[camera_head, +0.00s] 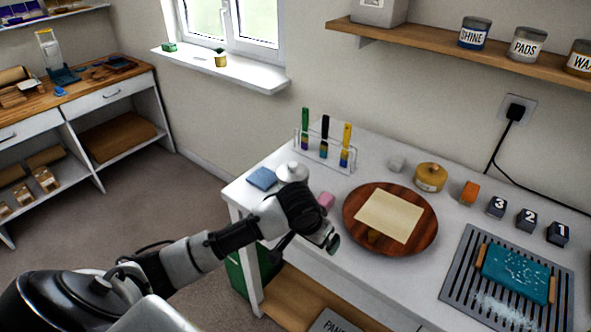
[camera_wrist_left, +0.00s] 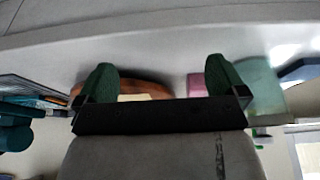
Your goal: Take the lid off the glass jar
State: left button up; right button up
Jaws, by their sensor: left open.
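A pale jar (camera_head: 291,174) with a small knob on top stands near the table's left end in the head view. Its lower part is hidden behind my left arm. The knobbed top looks like a lid (camera_head: 293,165) seated on it. In the left wrist view, a translucent greenish body (camera_wrist_left: 264,88), seemingly the jar, shows right of the fingers. My left gripper (camera_head: 331,241) is open and empty, in front of the table and nearer than the jar; its green-padded fingers are apart in the wrist view (camera_wrist_left: 161,80). My right gripper is not in view.
A blue pad (camera_head: 262,178) lies left of the jar and a pink block (camera_head: 326,200) right of it. A brush rack (camera_head: 323,152) stands behind. A round wooden board (camera_head: 424,231) with a pale sheet, a yellow tin (camera_head: 431,177) and a slotted tray (camera_head: 462,282) are farther right.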

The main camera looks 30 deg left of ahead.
pick_arm(q)
jog(key=w+a+r+n+y, duration=0.1)
jog(key=w+a+r+n, duration=0.1)
jog(key=w+a+r, duration=0.4)
jog(key=n+y, duration=0.1)
jog(key=n, duration=0.2)
send_near(293, 165)
jog(key=p+x, duration=0.1)
jog(key=x, duration=0.4)
jog(key=shift+s+a, duration=0.1)
jog(key=shift+s, duration=0.05)
jog(key=p+x, duration=0.1)
jog(key=x, duration=0.1)
jog(key=p+x, duration=0.1)
jog(key=x, duration=0.1)
jog(key=shift+w+f, duration=0.2)
jog(key=shift+w, duration=0.15)
jog(key=shift+w+f, duration=0.2)
jog(key=shift+f, duration=0.3)
jog(key=c, duration=0.6)
